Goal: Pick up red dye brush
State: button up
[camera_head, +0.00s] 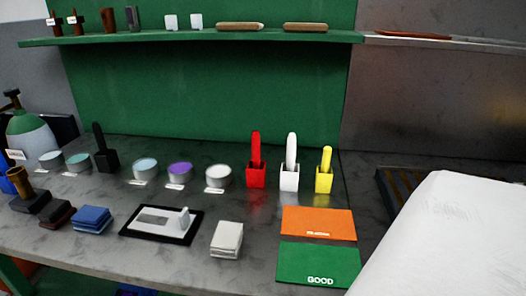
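The red dye brush (256,147) stands upright in a red square holder (256,178) on the grey workbench. Only its upper part shows above the holder's rim; its lower end is hidden inside. A white brush (291,147) in a white holder (289,181) stands just to its right. A yellow brush (326,158) in a yellow holder (324,183) stands further right. My gripper does not show in the head view.
Several round tins, such as the white one (218,178), stand left of the red holder. A white block (227,239), an orange mat (318,222) and a green mat (318,264) lie in front. A green shelf (200,37) runs above. A large white surface (450,240) fills the lower right.

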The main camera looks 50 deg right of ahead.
aim_at(255, 153)
jog(key=z, duration=0.35)
jog(key=k+z, duration=0.15)
jog(key=z, duration=0.2)
jog(key=l+z, duration=0.1)
jog(key=z, duration=0.2)
jog(key=j+z, duration=0.2)
jog(key=z, duration=0.25)
jog(key=j+z, duration=0.25)
jog(key=z, duration=0.15)
jog(key=j, duration=0.4)
jog(key=k+j, duration=0.15)
jog(key=j, duration=0.65)
jog(key=l+u, duration=0.1)
jog(key=u, duration=0.15)
jog(key=i+l+u, duration=0.15)
jog(key=u, duration=0.15)
